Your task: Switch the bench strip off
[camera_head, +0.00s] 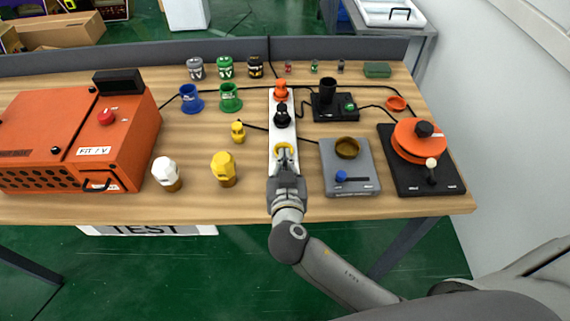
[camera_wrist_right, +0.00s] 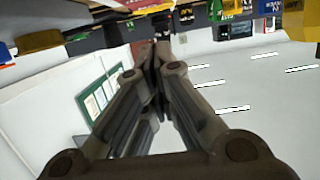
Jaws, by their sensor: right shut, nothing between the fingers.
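The bench strip (camera_head: 272,143) is a long white power strip running front to back across the middle of the wooden bench. An orange plug (camera_head: 281,91) sits at its far end and a black plug (camera_head: 282,117) sits nearer. A yellow rounded part (camera_head: 284,147) shows at the fingertips, partly covered. My right gripper (camera_head: 284,157) is shut and empty over the near end of the strip, and it hides that end. I cannot tell whether the fingertips touch the strip. The shut fingers also show in the right wrist view (camera_wrist_right: 157,55). My left gripper is not in view.
A grey box (camera_head: 365,184) with a brown bowl and blue knob stands close right of the gripper. An orange machine (camera_head: 70,130) fills the left end; a black-based orange press (camera_head: 420,140) stands right.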

